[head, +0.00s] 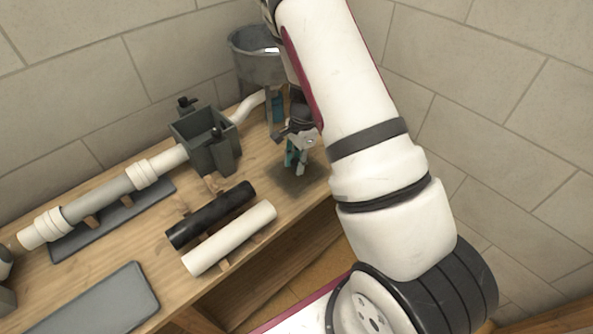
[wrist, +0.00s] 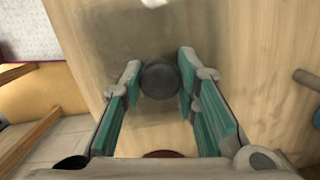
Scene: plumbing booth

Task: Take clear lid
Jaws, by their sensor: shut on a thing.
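The clear lid (head: 284,182) shows as a see-through, greyish square patch over the wooden tabletop, near the right end of the bench. In the wrist view the lid (wrist: 112,42) has table grain showing through it, with a dark round knob (wrist: 160,80) on it. My gripper (head: 298,164) is above the lid, pointing down. In the wrist view my gripper (wrist: 160,83) has its teal-padded fingers on both sides of the knob, shut on it. I cannot tell whether the lid touches the table.
An open grey box (head: 207,146) with pipes stands left of my gripper. A grey bucket-like vessel (head: 257,58) is behind it. Black (head: 210,215) and white (head: 230,238) tubes lie front left. A flat grey slab (head: 105,300) lies farther left. The bench's front edge is close.

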